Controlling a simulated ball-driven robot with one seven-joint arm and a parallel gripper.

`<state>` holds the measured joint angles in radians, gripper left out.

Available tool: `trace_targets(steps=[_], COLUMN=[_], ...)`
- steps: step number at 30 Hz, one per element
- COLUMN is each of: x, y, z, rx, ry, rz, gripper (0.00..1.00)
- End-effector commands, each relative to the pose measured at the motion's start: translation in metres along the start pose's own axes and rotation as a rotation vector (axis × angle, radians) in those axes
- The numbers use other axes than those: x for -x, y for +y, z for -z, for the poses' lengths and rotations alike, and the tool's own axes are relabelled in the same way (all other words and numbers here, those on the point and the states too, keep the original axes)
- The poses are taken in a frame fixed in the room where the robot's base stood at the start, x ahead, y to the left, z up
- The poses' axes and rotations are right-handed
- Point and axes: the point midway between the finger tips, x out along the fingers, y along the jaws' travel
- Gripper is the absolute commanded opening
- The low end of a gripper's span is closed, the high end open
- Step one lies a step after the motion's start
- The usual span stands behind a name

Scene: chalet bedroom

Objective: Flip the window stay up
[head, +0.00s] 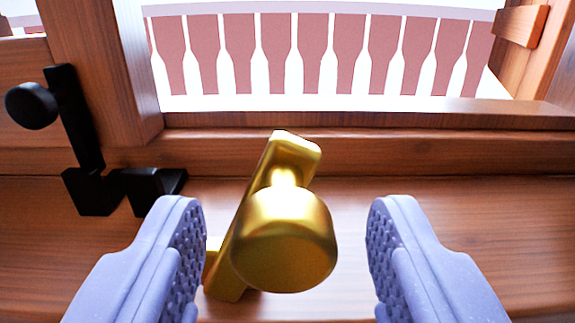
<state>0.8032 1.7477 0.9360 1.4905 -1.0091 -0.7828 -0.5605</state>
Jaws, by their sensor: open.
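The brass window stay (285,238) is in the middle of the head view, in front of the wooden window sill. Its flat bar leans, with the top end to the right and the lower end to the left. A large round knob sticks out from it towards me. My gripper (286,225) is open, with one pale blue finger on each side of the knob. Gaps show between the knob and both fingers, the right one looking a little wider. The knob hides part of the bar, and the lower mount is only partly visible.
A black latch (72,120) with a round knob stands on the wooden frame at the left, with black brackets (120,190) at its foot. The wooden sill (450,215) is bare on the right. Beyond the window opening is a balcony railing (313,55).

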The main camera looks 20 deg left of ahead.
Motion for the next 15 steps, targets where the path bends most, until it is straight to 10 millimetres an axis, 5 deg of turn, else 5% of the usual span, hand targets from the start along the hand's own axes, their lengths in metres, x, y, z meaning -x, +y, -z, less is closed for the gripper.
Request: trace_targets(steps=[12, 15], x=[-0.017, -0.016], y=[0.0, 0.0], z=[0.0, 0.0], rx=[-0.001, -0.001], ry=[-0.003, -0.003], rz=[0.001, 0.001], gripper=[0.57, 0.36])
